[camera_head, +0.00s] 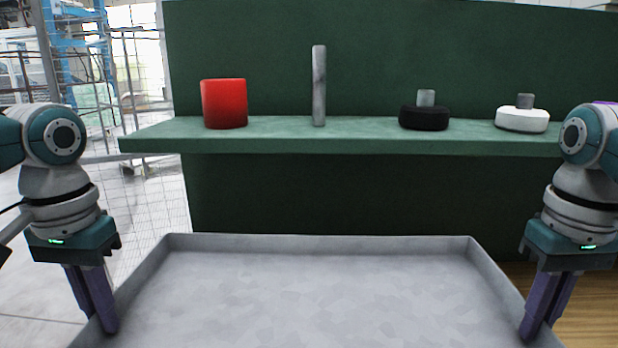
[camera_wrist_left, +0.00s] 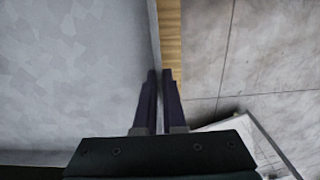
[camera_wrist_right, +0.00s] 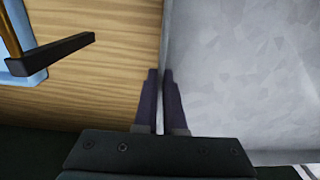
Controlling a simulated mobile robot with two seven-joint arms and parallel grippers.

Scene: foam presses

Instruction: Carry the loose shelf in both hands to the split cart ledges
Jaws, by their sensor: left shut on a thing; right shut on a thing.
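The loose shelf (camera_head: 300,290) is a grey, tray-like panel with a low raised rim, level in front of me in the head view. Its near edge is cut off by the frame. My left gripper (camera_head: 108,330) is shut on its left rim, and my right gripper (camera_head: 530,335) is shut on its right rim. In the left wrist view the shelf (camera_wrist_left: 70,70) lies left of the fingers (camera_wrist_left: 159,72). In the right wrist view it (camera_wrist_right: 240,70) lies right of the fingers (camera_wrist_right: 160,72). I cannot make out the split cart ledges in any view.
A blue object with a dark bar (camera_wrist_right: 55,52) stands at left in the right wrist view.

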